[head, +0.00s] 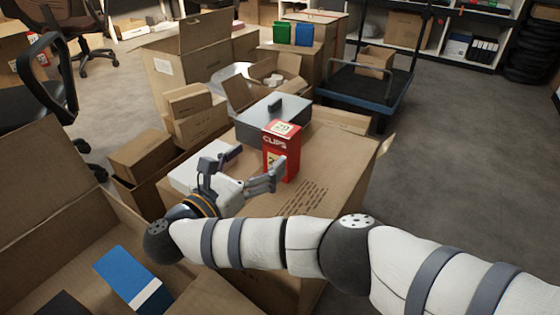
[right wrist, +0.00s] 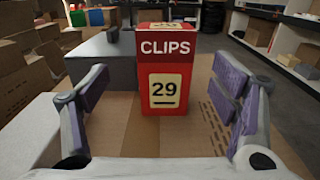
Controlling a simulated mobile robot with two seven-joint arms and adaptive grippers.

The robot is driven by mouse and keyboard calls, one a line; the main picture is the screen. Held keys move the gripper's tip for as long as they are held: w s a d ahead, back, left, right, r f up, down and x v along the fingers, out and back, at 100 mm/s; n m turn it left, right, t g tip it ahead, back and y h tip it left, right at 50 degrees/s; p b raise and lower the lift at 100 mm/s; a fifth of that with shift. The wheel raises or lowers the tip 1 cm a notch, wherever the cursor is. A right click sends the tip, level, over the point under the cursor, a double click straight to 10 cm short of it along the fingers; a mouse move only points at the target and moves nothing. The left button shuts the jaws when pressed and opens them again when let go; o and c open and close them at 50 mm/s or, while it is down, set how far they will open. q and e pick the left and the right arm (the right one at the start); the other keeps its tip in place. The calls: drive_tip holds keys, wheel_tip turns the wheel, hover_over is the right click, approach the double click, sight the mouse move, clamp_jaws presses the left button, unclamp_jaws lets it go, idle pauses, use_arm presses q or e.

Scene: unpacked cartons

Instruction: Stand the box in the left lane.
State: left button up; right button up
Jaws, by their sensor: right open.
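The red CLIPS box (head: 282,152) stands upright on top of a large closed carton (head: 335,165). In the right wrist view the box (right wrist: 165,75) faces me, with a pale "29" label. My right gripper (head: 255,165) is open, just left of the box in the head view. In the right wrist view its purple-padded fingers (right wrist: 165,92) are spread wide, with the box ahead between their lines and a gap on each side. I cannot make out a marked left lane. My left gripper is not in view.
A grey metal case (head: 262,130) with a dark handle stands right behind the box. A flat white item (head: 185,180) lies at the left of the carton top. An open carton (head: 75,235) holding a blue item (head: 130,278) is at front left. A cart (head: 368,88) stands behind.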

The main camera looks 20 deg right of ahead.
sight(275, 147)
drive_tip(key=b+x, duration=0.1)
drive_tip(key=x, duration=0.2)
drive_tip(key=b+x, duration=0.1)
drive_tip(key=x, duration=0.3)
drive_tip(key=shift+s+d, duration=0.2)
drive_tip(key=shift+d, duration=0.1)
drive_tip(key=c, duration=1.4)
